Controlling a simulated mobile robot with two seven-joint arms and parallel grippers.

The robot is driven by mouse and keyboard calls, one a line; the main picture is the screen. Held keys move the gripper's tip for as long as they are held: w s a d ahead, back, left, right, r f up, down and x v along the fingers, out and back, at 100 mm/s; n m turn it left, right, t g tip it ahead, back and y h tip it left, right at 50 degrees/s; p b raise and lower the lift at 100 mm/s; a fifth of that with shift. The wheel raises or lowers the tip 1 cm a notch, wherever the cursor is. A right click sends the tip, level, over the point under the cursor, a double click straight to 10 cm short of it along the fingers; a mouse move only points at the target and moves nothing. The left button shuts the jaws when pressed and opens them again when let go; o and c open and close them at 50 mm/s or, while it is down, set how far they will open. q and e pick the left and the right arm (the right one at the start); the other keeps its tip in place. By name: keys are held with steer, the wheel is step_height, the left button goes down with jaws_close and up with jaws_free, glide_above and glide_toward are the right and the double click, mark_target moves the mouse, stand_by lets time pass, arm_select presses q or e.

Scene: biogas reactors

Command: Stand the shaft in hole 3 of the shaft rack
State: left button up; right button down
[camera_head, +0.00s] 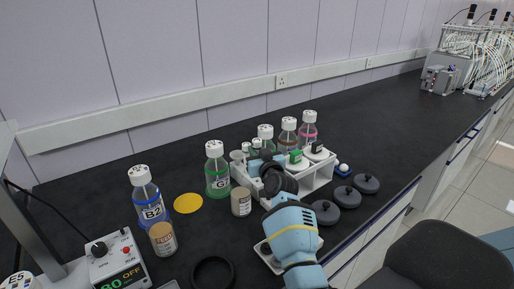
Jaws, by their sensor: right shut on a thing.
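My right arm comes in from the bottom, and its gripper (267,158) is over the left part of a white rack (318,178). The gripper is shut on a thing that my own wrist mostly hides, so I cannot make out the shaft. The white rack holds several white-capped bottles and some items with white and green tops. I cannot tell whether it is the shaft rack, and no hole number is readable. A pale tray (272,262) lies partly under my right forearm. My left gripper is not in view.
Dark lids (347,196) lie right. A control box (117,262) and black ring (212,272) are in front.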

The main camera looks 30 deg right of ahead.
steer(key=shift+f, duration=1)
steer(key=shift+s+f+b, duration=0.1)
steer(key=shift+f+b, duration=0.2)
steer(key=shift+f, duration=1.05)
stand_by(3.6)
steer(key=c, duration=1.2)
jaws_free()
steer(key=shift+r, duration=0.1)
steer(key=v, duration=0.7)
steer(key=shift+s, duration=0.4)
